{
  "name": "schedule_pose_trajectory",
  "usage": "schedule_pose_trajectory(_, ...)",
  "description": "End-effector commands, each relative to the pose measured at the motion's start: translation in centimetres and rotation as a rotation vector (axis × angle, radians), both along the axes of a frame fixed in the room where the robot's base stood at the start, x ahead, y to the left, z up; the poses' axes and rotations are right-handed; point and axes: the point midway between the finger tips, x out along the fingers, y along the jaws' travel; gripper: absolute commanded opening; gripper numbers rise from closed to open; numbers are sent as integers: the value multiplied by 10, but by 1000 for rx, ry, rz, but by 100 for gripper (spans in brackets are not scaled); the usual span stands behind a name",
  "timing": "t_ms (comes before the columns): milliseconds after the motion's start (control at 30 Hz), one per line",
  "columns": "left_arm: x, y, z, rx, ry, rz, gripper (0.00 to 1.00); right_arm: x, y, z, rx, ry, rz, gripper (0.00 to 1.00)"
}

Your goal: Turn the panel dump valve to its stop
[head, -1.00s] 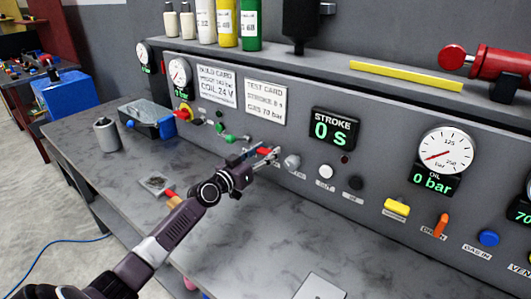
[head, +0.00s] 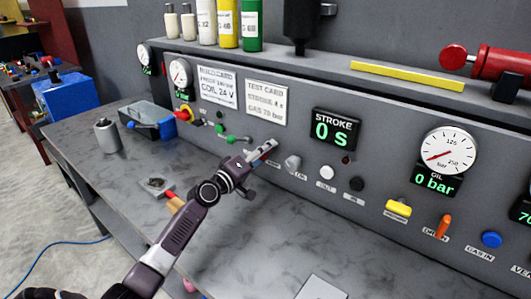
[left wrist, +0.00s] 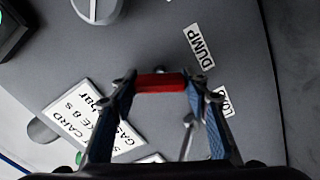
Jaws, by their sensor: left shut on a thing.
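The dump valve's red handle (left wrist: 160,83) shows in the left wrist view, lying between my left gripper's two fingertips. The DUMP label (left wrist: 201,49) is on the grey panel face beside it. In the head view my left gripper (head: 264,151) reaches the panel below the test card; its fingers hide the red handle there. The gripper is shut on the handle. My right gripper is in neither view.
A grey knob (head: 292,162) sits just right of the gripper. A white button (head: 327,172) and a black button (head: 356,184) follow. The stroke display (head: 335,131) reads 0 s. The bench top (head: 270,235) below is mostly clear.

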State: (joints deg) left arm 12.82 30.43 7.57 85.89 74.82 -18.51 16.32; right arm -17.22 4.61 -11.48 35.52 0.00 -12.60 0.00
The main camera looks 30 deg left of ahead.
Motion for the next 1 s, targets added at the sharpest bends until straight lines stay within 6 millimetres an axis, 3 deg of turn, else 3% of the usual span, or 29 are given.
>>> schedule_pose_trajectory(500, 0, 1, 0, -400, 31, 2, 18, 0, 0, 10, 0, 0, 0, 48)
schedule_pose_trajectory(1000, 0, 2, -1, -515, 38, 2, 18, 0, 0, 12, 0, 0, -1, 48)
